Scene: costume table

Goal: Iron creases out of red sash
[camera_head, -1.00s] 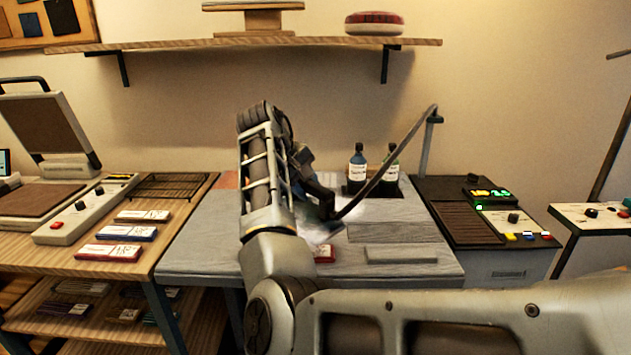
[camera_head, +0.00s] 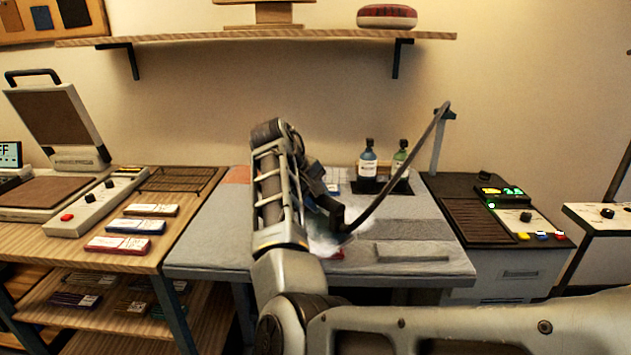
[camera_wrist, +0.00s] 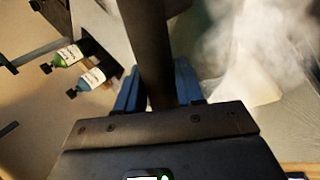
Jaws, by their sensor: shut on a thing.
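My gripper (camera_wrist: 158,88), with blue fingers, is shut on the dark handle of the iron (camera_wrist: 150,40) in the wrist view. In the head view the iron (camera_head: 336,212) is low over the grey ironing table, partly hidden by my arm. Whether its sole touches cloth cannot be told. White steam spreads beside it in both views. A small red patch (camera_head: 337,253), likely the red sash, shows at the table's front beside my arm; most of it is hidden. Its creases cannot be made out.
Two bottles, blue (camera_head: 368,168) and green (camera_head: 400,160), stand at the table's back. A dark cord (camera_head: 400,180) rises from the iron to a post (camera_head: 440,140). A grey pad (camera_head: 412,252) lies front right. A control unit (camera_head: 500,212) stands right; a heat press (camera_head: 60,130) left.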

